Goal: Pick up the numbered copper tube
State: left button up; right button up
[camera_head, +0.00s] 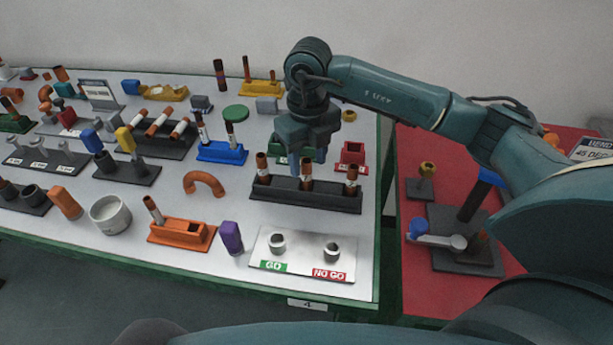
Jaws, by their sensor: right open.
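A dark rack (325,199) near the right side of the white table holds three upright copper tubes: a left one (262,166), a middle one (306,174) and a right one (351,181). They have brown ends and pale bands; any numbers are too small to read. My right gripper (308,158) is open and points down at the middle tube, its fingers close to the tube's top. I cannot tell whether it touches. My left gripper is out of view.
A GO / NO GO plate (305,250) with two metal rings lies in front of the rack. An orange holder (180,235) with a tube, a purple block (231,238) and a copper bend (204,182) are to its left. A red block (352,154) stands behind it. A red table (408,275) adjoins at right.

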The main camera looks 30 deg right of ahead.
aim_at(306, 174)
notch_tip(306, 174, down, 4)
jog(key=shift+a+f, duration=0.15)
jog(key=shift+f, duration=0.05)
jog(key=shift+c, duration=0.3)
jog(key=c, duration=0.9)
